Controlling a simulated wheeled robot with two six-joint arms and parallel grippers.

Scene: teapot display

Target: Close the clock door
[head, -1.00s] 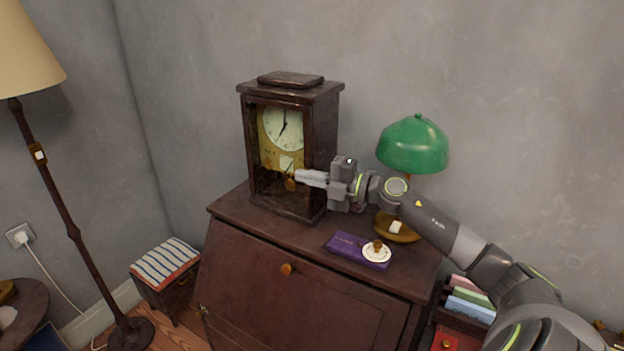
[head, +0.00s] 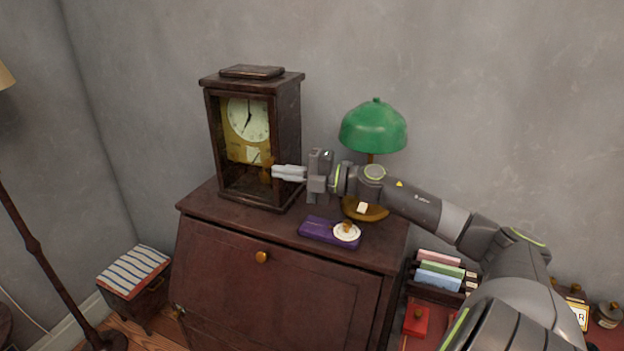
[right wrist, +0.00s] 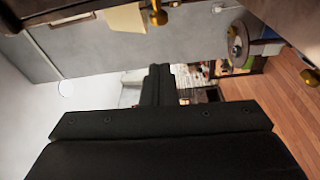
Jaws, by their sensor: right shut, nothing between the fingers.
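The dark wooden clock (head: 288,140) stands upright on the desk in the head view. Its cream dial (head: 248,119) shows through the framed front. I cannot tell for sure whether its door is flush with the case. A brass-coloured round piece (head: 265,175) shows low in the front, right beside my fingertips. My right gripper (head: 274,172) is shut and empty, pointing left at the clock's lower right front. I cannot tell whether it touches. Its dark fingers (right wrist: 155,85) fill the middle of the right wrist view, with a brass knob (right wrist: 158,16) above them. My left gripper is not in view.
The clock stands on a brown slant-front desk (head: 230,270). A green lamp (head: 373,128) stands behind my right arm. A purple case (head: 322,231) and a small white dish (head: 346,233) lie on the desk in front. A striped stool (head: 133,272) is at the left.

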